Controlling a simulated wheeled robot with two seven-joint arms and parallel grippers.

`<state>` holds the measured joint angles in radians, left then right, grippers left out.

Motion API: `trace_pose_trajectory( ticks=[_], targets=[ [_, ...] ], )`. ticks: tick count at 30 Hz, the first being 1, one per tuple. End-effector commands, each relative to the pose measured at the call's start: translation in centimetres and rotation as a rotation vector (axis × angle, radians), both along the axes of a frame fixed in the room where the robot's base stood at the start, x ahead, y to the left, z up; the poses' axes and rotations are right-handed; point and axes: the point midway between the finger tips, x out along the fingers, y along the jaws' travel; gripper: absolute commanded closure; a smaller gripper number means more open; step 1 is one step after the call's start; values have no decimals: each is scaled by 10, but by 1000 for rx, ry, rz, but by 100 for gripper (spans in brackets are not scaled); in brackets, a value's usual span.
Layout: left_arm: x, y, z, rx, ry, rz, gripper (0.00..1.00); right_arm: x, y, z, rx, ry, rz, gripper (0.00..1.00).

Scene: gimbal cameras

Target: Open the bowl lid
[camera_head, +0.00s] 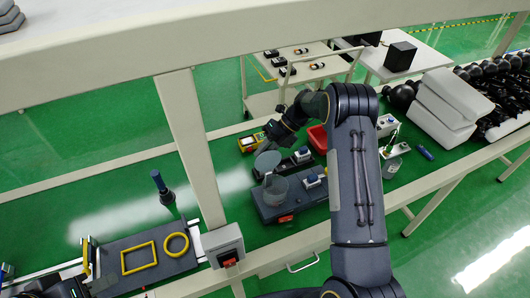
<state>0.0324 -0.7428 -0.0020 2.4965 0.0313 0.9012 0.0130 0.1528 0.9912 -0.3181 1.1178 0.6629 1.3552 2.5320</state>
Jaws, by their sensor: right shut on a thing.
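A round grey lid (267,161) is tilted up above a grey translucent bowl (275,190), which stands on a dark grey base (292,204) on the green table. My right arm reaches in from the bottom right and bends left. Its gripper (268,145) points down at the lid's upper edge and is shut on the lid. The lid is apart from most of the bowl's rim; whether its lower edge touches the bowl is unclear. Part of my left gripper (92,260) shows at the bottom left, far from the bowl; its jaws are too unclear to tell.
A yellow device (250,142) and a red bin (318,138) are close to the right gripper. A white post (192,145) and a box with a red switch (223,246) stand left of the bowl. A board with yellow shapes (158,232) lies farther left. White blocks (446,103) are right.

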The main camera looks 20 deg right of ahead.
Motion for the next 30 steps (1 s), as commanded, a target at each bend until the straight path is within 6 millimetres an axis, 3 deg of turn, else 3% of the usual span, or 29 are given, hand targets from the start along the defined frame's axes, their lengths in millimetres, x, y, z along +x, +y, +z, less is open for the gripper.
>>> trace_pose_trajectory(
  ticks=[20,21,24,30],
  targets=[
    [0,0,0,0,0,0,64,4,0,-3,-1,59,-2,100],
    [0,0,0,0,0,0,64,4,0,-3,-1,59,-2,72],
    [0,0,0,0,0,0,64,4,1,-3,-1,59,-2,59],
    [0,0,0,0,0,0,64,3,0,-3,-1,59,-1,59]
  ],
)
